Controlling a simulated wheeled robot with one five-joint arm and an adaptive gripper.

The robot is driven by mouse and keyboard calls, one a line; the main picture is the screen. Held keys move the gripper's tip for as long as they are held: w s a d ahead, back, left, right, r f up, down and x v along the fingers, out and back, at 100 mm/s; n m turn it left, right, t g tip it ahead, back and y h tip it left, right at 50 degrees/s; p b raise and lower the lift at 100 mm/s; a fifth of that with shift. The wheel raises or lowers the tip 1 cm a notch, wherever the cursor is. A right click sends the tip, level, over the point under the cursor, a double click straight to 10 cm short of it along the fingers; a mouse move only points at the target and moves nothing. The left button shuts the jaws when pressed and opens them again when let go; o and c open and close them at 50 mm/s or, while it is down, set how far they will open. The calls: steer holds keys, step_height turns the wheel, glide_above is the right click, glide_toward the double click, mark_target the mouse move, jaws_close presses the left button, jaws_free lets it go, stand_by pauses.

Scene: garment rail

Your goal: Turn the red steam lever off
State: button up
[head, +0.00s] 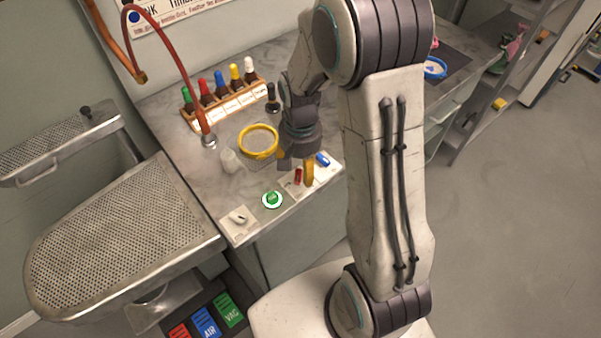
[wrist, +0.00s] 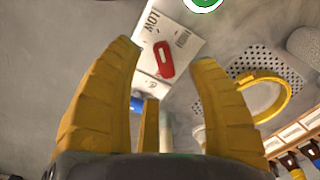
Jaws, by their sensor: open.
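The red steam lever (head: 298,176) is on a small white plate at the bench's front edge. In the wrist view the lever (wrist: 164,60) lies on its plate (wrist: 185,30), lettered "LOW", and appears between the fingertips. My gripper (head: 308,182) points down at the front edge, with a yellow finger beside the red lever. Whether a finger touches the lever cannot be told. My wrist partly hides the plate in the head view.
A blue control (head: 323,159) is right of the red lever. A green button (head: 272,199) and a white knob (head: 238,218) are to the left. A yellow ring (head: 259,141), a bottle rack (head: 226,105) and a red hose (head: 180,60) are behind. Perforated ironing boards (head: 125,235) stand left.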

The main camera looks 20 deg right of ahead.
mark_target(301, 175)
steer(key=shift+f, duration=1.55)
steer(key=shift+c, duration=0.2)
jaws_close()
